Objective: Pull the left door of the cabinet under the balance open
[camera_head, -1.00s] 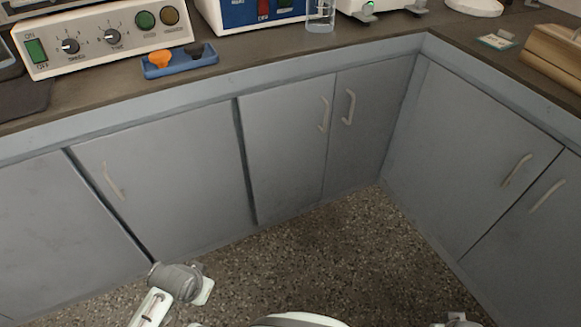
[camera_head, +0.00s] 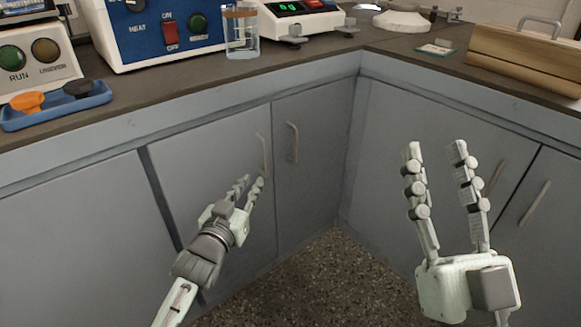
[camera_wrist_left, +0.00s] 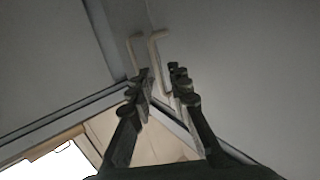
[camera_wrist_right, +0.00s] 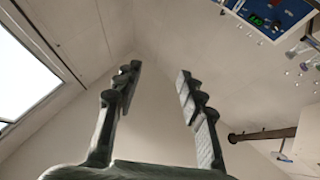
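The balance (camera_head: 300,8) with green digits stands on the counter. Under it is a grey two-door cabinet with its left door (camera_head: 200,165) shut. That door's pale bar handle (camera_head: 263,155) is near its right edge. My left gripper (camera_head: 250,181) is open in front of this door, its fingertips just below the handle. In the left wrist view, the handle (camera_wrist_left: 157,55) appears between the open fingers (camera_wrist_left: 161,72), with no clear contact. My right gripper (camera_head: 436,148) is raised, open and empty, before the right-hand cabinets; its open fingers also show in the right wrist view (camera_wrist_right: 157,72).
The right door (camera_head: 318,160) is shut, its handle (camera_head: 292,142) close beside the left one. A glass beaker (camera_head: 241,35), blue device (camera_head: 165,40), blue tray (camera_head: 60,108) and wooden box (camera_head: 530,60) stand on the counter. The speckled floor (camera_head: 310,280) is clear.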

